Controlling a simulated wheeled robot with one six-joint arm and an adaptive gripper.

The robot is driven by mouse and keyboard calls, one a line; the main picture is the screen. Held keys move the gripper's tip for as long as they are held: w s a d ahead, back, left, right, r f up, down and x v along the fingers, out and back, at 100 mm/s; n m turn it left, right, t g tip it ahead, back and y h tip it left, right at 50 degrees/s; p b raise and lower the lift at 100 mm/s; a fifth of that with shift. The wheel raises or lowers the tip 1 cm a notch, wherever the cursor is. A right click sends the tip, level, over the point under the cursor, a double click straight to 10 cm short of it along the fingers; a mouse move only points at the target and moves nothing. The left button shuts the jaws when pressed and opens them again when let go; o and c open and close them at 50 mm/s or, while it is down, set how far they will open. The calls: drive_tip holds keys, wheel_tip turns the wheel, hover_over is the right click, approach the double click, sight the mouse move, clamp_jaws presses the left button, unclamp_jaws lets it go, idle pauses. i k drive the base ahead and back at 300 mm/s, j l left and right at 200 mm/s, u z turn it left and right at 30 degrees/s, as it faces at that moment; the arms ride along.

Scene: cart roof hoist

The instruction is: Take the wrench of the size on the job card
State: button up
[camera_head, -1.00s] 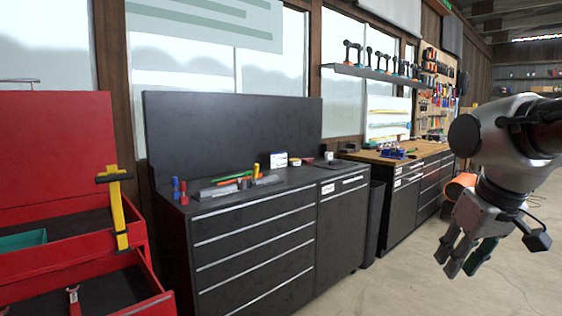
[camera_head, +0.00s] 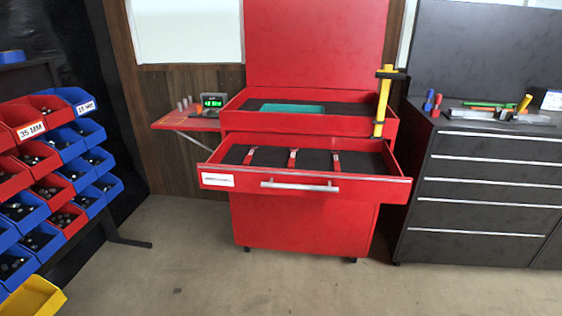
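Three wrenches with red handles lie side by side in the open drawer (camera_head: 225,178) of the red tool cabinet: a left wrench (camera_head: 249,156), a middle wrench (camera_head: 292,158) and a right wrench (camera_head: 336,161). Any size marks on them are too small to read. I cannot make out a job card for certain; a white label (camera_head: 218,180) on the drawer front has unreadable print. My gripper is outside the current view.
A side shelf (camera_head: 172,122) holds a small device with a lit green display (camera_head: 212,101). A yellow clamp-like tool (camera_head: 382,102) stands at the cabinet's right. A bin rack is at left, a black drawer cabinet (camera_head: 480,190) at right. The floor (camera_head: 300,285) in front is clear.

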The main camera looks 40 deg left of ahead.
sight(247, 163)
drive_tip(key=k+u, duration=0.1)
drive_tip(key=u, duration=1.25)
drive_tip(key=i+u, duration=0.1)
drive_tip(key=i, duration=0.45)
drive_tip(key=i+l+u, duration=0.1)
drive_tip(key=i, duration=0.45)
drive_tip(key=i+l+u, duration=0.1)
drive_tip(key=i, duration=0.45)
drive_tip(key=l, duration=0.1)
